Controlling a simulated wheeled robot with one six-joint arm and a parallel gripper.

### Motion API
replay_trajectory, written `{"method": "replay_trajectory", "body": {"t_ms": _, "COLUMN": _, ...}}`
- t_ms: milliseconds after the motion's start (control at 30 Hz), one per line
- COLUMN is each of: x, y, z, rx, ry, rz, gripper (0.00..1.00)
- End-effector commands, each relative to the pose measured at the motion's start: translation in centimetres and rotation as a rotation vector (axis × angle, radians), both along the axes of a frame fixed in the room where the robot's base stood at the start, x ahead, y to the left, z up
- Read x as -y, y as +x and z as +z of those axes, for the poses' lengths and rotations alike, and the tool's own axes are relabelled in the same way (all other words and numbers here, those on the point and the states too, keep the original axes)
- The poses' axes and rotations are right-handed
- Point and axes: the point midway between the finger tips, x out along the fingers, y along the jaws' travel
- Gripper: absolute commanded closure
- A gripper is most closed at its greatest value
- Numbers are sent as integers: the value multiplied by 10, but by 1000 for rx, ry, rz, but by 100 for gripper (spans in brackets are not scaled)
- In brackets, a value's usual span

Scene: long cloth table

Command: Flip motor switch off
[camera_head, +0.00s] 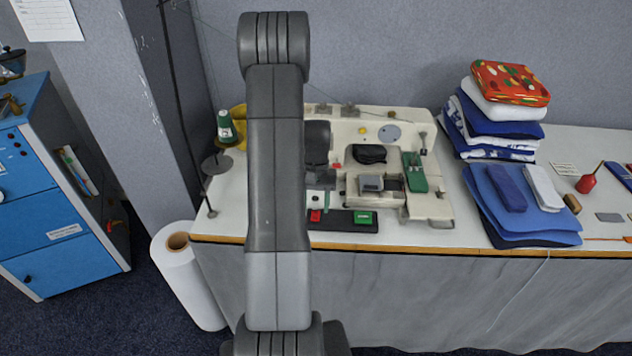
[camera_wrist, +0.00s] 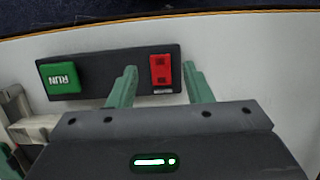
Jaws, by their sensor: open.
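The motor switch box is a long black panel (camera_wrist: 115,65) near the table's front edge; it also shows in the head view (camera_head: 343,226). It carries a green RUN button (camera_wrist: 61,77), upside down in the wrist view, and a red switch (camera_wrist: 162,70) with small dark marks. In the head view the red switch (camera_head: 315,216) and green button (camera_head: 362,217) sit left and right. My gripper (camera_wrist: 160,68) is open, with one green finger on each side of the red switch. Whether the fingertips touch the panel, I cannot tell. My arm hides part of this in the head view.
A cream sewing machine (camera_head: 350,125) stands behind the panel. Folded blue cloths (camera_head: 510,235) and a fabric stack (camera_head: 500,115) lie to the right. A white roll (camera_head: 190,275) stands on the floor at the left.

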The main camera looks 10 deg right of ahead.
Motion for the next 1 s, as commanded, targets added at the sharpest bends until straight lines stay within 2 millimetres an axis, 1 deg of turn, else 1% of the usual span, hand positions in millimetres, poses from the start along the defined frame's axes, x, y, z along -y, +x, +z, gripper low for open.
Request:
{"method": "replay_trajectory", "body": {"t_ms": 33, "x": 1, "y": 5, "z": 10, "rx": 8, "ry": -1, "rz": 0, "gripper": 55}}
{"method": "replay_trajectory", "body": {"t_ms": 100, "x": 3, "y": 9, "z": 27, "rx": 7, "ry": -1, "rz": 0, "gripper": 55}}
{"method": "replay_trajectory", "body": {"t_ms": 300, "x": 6, "y": 20, "z": 70, "rx": 5, "ry": 0, "rz": 0, "gripper": 55}}
{"method": "replay_trajectory", "body": {"t_ms": 400, "x": 7, "y": 23, "z": 87, "rx": 4, "ry": -1, "rz": 0, "gripper": 55}}
{"method": "replay_trajectory", "body": {"t_ms": 500, "x": 8, "y": 26, "z": 99, "rx": 3, "ry": -1, "rz": 0, "gripper": 55}}
{"method": "replay_trajectory", "body": {"t_ms": 667, "x": 8, "y": 28, "z": 107, "rx": 0, "ry": 0, "rz": 0, "gripper": 55}}
{"method": "replay_trajectory", "body": {"t_ms": 1000, "x": 8, "y": 28, "z": 108, "rx": 0, "ry": 0, "rz": 0, "gripper": 55}}
